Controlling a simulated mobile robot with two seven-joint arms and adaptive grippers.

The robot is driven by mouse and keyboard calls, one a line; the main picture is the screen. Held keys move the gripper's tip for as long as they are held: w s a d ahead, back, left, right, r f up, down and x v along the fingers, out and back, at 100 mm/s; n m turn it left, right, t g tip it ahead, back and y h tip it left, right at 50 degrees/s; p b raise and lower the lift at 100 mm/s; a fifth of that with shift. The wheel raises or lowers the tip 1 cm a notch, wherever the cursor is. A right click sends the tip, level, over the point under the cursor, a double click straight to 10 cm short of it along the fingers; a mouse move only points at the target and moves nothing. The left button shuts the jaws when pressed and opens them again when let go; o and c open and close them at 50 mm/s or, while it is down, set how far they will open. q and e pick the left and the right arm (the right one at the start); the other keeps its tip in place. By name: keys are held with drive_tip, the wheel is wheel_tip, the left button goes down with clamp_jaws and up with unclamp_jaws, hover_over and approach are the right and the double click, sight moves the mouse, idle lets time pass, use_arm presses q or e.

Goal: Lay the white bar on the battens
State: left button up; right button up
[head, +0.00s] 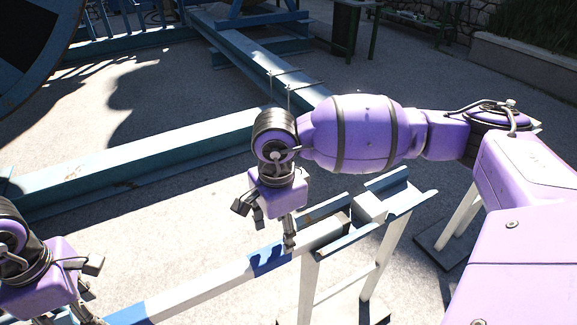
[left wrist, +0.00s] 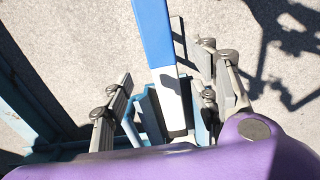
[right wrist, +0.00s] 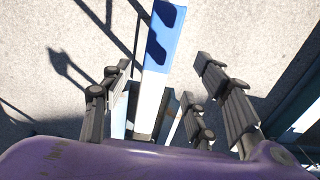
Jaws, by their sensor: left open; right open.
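The white bar (head: 205,287) with blue bands runs from the lower left to a trestle at the right in the head view. Its right end lies in shade at the trestle top, where I cannot tell contact. Blue-grey battens (head: 372,236) show on that trestle. My right gripper (head: 266,224) is open above the bar near a blue band; in the right wrist view the bar (right wrist: 149,96) passes between its fingers. My left gripper (head: 90,288) is open at the lower left; in the left wrist view the bar (left wrist: 156,45) lies between its fingers. Neither grips it.
The pale trestle (head: 308,285) stands on paved ground at the lower right. A long blue beam (head: 150,157) lies behind the bar, and another blue beam (head: 262,62) runs back from it. A large reel (head: 62,55) fills the upper left. Open paving lies between.

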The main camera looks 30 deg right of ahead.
sight(279, 247)
use_arm(q)
drive_tip(key=shift+s+r, duration=0.1)
drive_tip(key=shift+s, duration=0.15)
use_arm(e)
drive_tip(key=shift+s+r, duration=0.15)
drive_tip(key=shift+s, duration=0.05)
drive_tip(key=shift+a, duration=0.1)
use_arm(q)
wheel_tip(279, 247, down, 8)
drive_tip(key=shift+w, duration=0.15)
use_arm(e)
wheel_tip(279, 247, down, 8)
drive_tip(key=shift+w+r, duration=0.1)
drive_tip(key=shift+w, duration=0.05)
use_arm(q)
clamp_jaws()
use_arm(e)
clamp_jaws()
use_arm(q)
drive_tip(key=shift+r, duration=0.15)
